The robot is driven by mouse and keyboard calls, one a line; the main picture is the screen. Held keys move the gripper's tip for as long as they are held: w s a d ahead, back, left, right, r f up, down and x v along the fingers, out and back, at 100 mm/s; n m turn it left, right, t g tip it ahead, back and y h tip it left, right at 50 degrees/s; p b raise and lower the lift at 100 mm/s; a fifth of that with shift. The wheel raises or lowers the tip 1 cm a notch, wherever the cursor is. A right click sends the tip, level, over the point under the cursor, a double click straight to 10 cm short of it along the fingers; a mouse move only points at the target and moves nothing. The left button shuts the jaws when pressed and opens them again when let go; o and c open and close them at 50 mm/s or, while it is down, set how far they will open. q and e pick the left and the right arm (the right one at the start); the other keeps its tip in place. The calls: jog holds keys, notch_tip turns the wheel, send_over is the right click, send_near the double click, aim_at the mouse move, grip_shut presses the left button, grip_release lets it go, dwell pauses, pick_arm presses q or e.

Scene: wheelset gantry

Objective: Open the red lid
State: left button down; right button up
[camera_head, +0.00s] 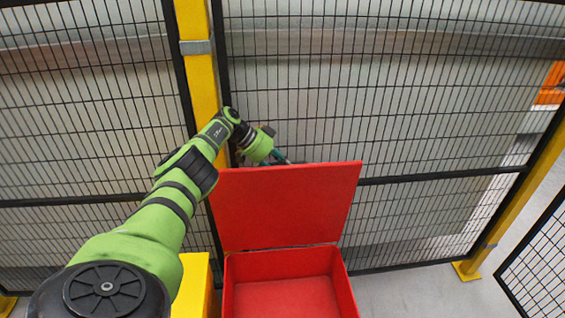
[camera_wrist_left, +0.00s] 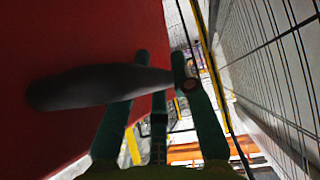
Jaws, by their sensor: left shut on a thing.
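The red lid (camera_head: 285,205) stands raised, close to upright, at the back of the red box (camera_head: 290,262), whose open inside is visible and looks empty. My left arm reaches past the lid's left side, and my left gripper (camera_head: 283,160) is at the lid's top edge, its fingertips hidden behind it. In the left wrist view the red lid (camera_wrist_left: 70,40) fills the left side. There my left gripper (camera_wrist_left: 162,75) has its green fingers shut on a dark grey handle (camera_wrist_left: 80,88) beside the lid's face. My right gripper is not in view.
A black mesh fence (camera_head: 400,100) stands close behind the lid and my left arm. A yellow post (camera_head: 199,75) rises just behind the arm. A yellow block (camera_head: 193,285) stands left of the box. Grey floor (camera_head: 410,290) is clear to the right.

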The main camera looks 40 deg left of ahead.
pick_arm(q)
jog(key=shift+w+a, duration=0.1)
jog(key=shift+w, duration=0.1)
jog(key=shift+f, duration=0.1)
jog(key=c, duration=1)
grip_release()
jog(key=shift+c, duration=0.2)
jog(key=shift+a, duration=0.1)
jog(key=v, duration=1.2)
jog(key=shift+f, duration=0.1)
